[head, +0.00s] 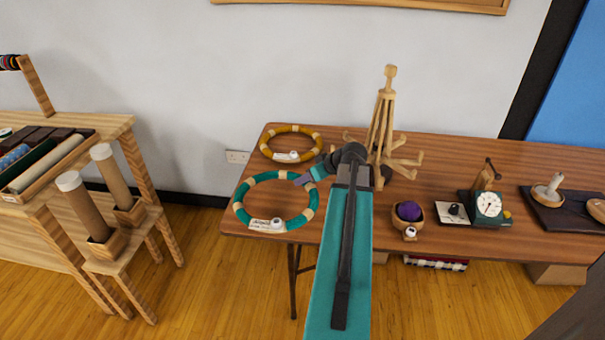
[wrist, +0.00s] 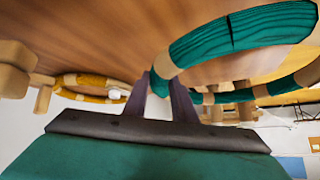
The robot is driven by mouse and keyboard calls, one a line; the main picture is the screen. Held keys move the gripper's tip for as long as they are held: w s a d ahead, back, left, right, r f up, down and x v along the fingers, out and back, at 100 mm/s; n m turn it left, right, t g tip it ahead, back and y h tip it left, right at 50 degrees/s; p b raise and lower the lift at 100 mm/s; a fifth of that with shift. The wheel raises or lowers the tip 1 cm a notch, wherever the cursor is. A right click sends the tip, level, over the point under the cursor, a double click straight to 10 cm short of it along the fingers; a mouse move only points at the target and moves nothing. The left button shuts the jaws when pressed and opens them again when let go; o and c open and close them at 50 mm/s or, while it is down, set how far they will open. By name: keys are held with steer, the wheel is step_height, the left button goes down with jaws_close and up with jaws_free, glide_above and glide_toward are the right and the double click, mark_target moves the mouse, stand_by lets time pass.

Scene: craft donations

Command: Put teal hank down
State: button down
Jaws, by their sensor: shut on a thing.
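The teal hank (head: 240,208) is a ring with beige ties, at the left front corner of the brown table (head: 450,155). My gripper (head: 303,180) is shut on the ring's right side. In the wrist view the teal hank (wrist: 240,30) passes between the two dark fingers (wrist: 165,100), close to the table's brown surface. I cannot tell whether its underside touches the table. A white tag with a small round white piece (head: 268,224) shows at the ring's front.
A mustard hank (head: 291,130) lies behind the teal one. A wooden stand with pegs (head: 384,120) rises right of my gripper. A bowl with a purple ball (head: 408,212) and a dark green dial scale (head: 488,205) stand further right. The table's left and front edges are close to the ring.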

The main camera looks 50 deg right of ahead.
steer(key=shift+w+d+f+p, duration=0.15)
steer(key=shift+w+d+p, duration=0.2)
steer(key=shift+w+d, duration=1.05)
steer(key=shift+w+d+f+p, duration=0.15)
steer(key=shift+w+d+p, duration=0.2)
steer(key=shift+w+d, duration=1.05)
steer(key=shift+f, duration=0.1)
steer(key=shift+f+p, duration=0.45)
steer(key=shift+f, duration=1.25)
steer(key=c, duration=1.7)
jaws_free()
steer(key=shift+c, duration=0.2)
steer(key=shift+s+r, duration=0.1)
steer(key=shift+s, duration=0.05)
steer(key=b+v, duration=0.1)
steer(key=v, duration=1)
steer(key=shift+s+r+b, duration=0.25)
steer(key=shift+b, duration=0.1)
